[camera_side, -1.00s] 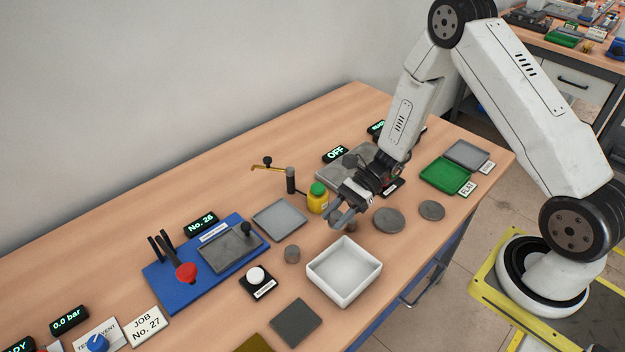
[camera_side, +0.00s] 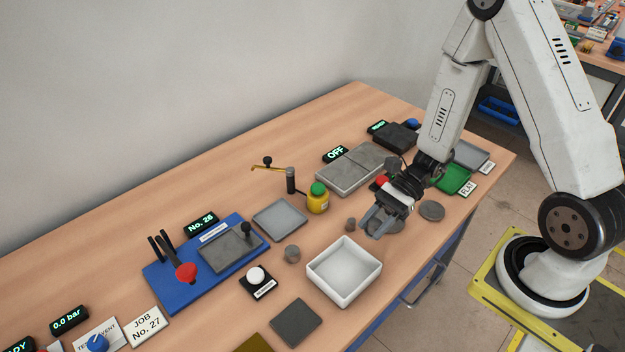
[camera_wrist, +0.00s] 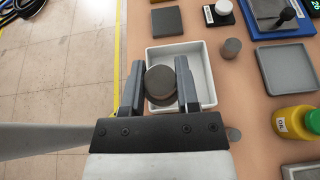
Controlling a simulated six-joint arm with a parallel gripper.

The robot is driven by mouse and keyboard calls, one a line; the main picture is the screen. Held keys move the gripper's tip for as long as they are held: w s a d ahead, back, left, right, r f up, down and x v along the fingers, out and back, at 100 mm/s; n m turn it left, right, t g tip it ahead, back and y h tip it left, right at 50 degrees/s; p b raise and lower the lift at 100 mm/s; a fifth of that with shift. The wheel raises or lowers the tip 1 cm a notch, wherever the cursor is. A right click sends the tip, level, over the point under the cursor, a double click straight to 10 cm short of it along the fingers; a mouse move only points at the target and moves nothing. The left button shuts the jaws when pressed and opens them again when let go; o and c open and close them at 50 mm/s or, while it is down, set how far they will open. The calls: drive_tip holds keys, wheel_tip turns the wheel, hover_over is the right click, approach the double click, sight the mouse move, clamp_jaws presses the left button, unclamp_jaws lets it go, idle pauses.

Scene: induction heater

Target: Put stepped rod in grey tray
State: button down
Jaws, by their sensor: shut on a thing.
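The fingers mostly hide the rod in the side view. One grey tray (camera_side: 467,153) is at the back right, beside the green tray, partly behind my arm. Another flat grey tray (camera_side: 280,219) lies left of the yellow bottle and is empty.
The white box (camera_side: 344,271) is empty. The green tray (camera_side: 456,178) has a FLAT label. A grey disc (camera_side: 432,210) lies to the right, and small cylinders (camera_side: 292,253) and (camera_side: 350,224) stand nearby. The yellow bottle (camera_side: 318,203) and a grey plate unit (camera_side: 350,169) stand behind.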

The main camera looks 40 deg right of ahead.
drive_tip(key=shift+w, duration=0.1)
idle(0.4)
drive_tip(key=shift+w+r+m+t, duration=0.15)
drive_tip(key=shift+w+m+t, duration=0.15)
drive_tip(key=shift+w+t, duration=0.15)
drive_tip(key=w+d+r+m+t+h, duration=0.2)
drive_tip(key=w+r+m+t+h, duration=0.1)
drive_tip(key=w, duration=0.4)
drive_tip(key=w+d+r+m+t+h, duration=0.3)
drive_tip(key=w+r+m+t, duration=0.1)
drive_tip(key=w+m+t, duration=0.3)
drive_tip(key=shift+w+r+m+h, duration=0.25)
drive_tip(key=shift+r+m+h, duration=0.15)
drive_tip(key=shift+m, duration=0.2)
drive_tip(key=shift+r+t, duration=0.1)
drive_tip(key=shift+t, duration=0.25)
wheel_tip(320, 180, up, 10)
drive_tip(key=w+m+t+h, duration=0.1)
drive_tip(key=w+m+h, duration=0.1)
drive_tip(key=shift+h, duration=0.3)
drive_tip(key=shift+w, duration=0.1)
